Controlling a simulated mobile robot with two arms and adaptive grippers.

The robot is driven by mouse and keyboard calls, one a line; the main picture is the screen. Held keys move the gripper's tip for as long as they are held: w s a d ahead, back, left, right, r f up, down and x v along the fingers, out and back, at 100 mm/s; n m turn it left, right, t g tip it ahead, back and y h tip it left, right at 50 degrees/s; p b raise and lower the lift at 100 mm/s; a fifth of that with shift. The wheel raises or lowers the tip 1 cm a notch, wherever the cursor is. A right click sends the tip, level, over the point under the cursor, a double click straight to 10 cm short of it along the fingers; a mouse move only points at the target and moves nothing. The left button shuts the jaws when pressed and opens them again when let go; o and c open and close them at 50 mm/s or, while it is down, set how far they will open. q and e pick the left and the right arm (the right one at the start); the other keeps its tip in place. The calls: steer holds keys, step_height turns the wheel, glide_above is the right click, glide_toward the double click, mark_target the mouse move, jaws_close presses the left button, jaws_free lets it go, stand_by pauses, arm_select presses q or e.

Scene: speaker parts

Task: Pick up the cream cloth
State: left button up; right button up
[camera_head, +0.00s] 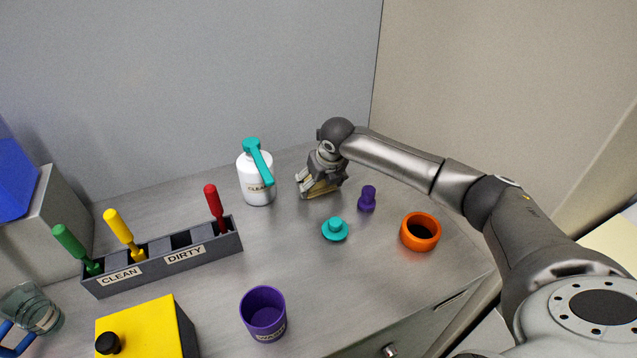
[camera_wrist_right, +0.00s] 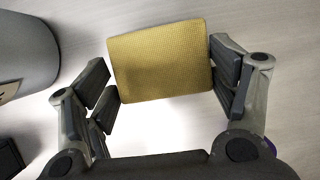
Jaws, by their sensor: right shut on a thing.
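The cloth (camera_wrist_right: 160,62) is a flat, folded, square pad with a woven texture. It looks mustard yellow in the right wrist view, and a cream-yellow strip of it (camera_head: 319,189) shows under the gripper in the head view. My right gripper (camera_head: 318,184) points down at the back of the counter, right of the white bottle. In the wrist view its fingers (camera_wrist_right: 163,80) press on the left and right edges of the cloth. I cannot tell whether the cloth touches the counter. My left gripper is not in view.
A white bottle (camera_head: 257,184) with a teal top stands left of the gripper. A purple peg (camera_head: 367,199), a teal knob (camera_head: 335,230) and an orange ring (camera_head: 421,231) lie in front. A grey CLEAN/DIRTY rack (camera_head: 155,275), purple cup (camera_head: 264,318) and yellow box (camera_head: 140,326) stand left.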

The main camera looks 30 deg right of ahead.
mark_target(320, 184)
steer(key=shift+r, duration=0.1)
steer(key=shift+r, duration=0.25)
steer(key=r, duration=0.3)
steer(key=shift+s, duration=0.2)
steer(key=s+r, duration=0.3)
steer(key=s, duration=0.1)
steer(key=s+a+r+b, duration=0.1)
steer(key=s+r, duration=0.2)
steer(key=s, duration=0.2)
steer(key=s+r, duration=0.3)
steer(key=s, duration=0.1)
steer(key=shift+s+a+r, duration=0.15)
steer(key=shift+s+a, duration=0.05)
steer(key=shift+s, duration=0.1)
